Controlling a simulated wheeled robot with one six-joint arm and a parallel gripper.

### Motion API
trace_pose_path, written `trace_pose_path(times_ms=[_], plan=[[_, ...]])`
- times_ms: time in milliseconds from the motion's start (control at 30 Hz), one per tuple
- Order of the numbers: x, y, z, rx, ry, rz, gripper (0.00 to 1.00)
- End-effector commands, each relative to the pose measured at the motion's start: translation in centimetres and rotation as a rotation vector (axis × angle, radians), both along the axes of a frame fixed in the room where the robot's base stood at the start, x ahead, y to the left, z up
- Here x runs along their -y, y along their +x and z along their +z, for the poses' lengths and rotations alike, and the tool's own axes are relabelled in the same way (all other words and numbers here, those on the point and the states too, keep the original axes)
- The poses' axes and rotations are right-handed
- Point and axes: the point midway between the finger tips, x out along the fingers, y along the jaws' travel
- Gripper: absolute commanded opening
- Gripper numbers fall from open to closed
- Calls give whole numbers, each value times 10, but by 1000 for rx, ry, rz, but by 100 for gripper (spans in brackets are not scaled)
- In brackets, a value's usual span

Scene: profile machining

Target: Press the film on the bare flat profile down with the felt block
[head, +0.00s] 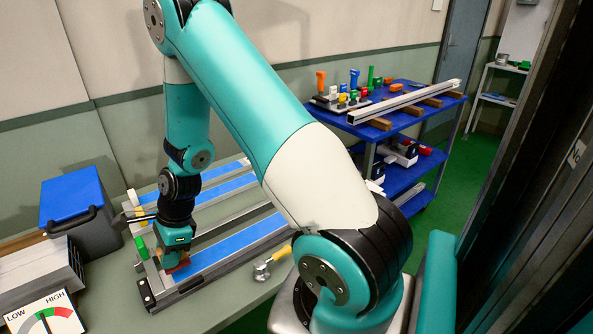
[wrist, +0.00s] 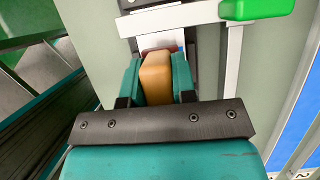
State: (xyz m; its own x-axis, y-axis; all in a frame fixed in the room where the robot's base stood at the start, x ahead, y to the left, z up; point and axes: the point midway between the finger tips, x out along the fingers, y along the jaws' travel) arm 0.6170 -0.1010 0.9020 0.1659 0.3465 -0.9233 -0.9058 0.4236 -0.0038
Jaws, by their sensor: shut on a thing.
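My gripper (head: 178,256) is shut on the felt block (wrist: 156,78), a tan block with a reddish-brown layer at its far end. The block (head: 179,267) shows only slightly under the jaws in the head view. It is at the left end of the front profile, which bears a blue film (head: 235,245). I cannot tell whether the felt touches the film. A blue strip also shows at the right edge of the wrist view (wrist: 302,112). My gripper and arm hide part of the fixture.
More blue-covered profiles (head: 228,187) lie behind. A green clamp handle (head: 141,246) stands left of my gripper; a yellow-handled tool (head: 262,270) lies in front of the fixture. A blue-lidded bin (head: 72,196) and a gauge sign (head: 46,314) are at left. A blue cart (head: 400,118) stands behind.

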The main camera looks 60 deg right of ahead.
Motion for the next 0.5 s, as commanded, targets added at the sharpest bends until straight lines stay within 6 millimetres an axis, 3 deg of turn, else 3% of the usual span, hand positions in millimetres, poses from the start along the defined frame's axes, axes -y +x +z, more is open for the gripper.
trace_pose_path(times_ms=[500], plan=[[4, -1, 49, -2, 1, -6, 3]])
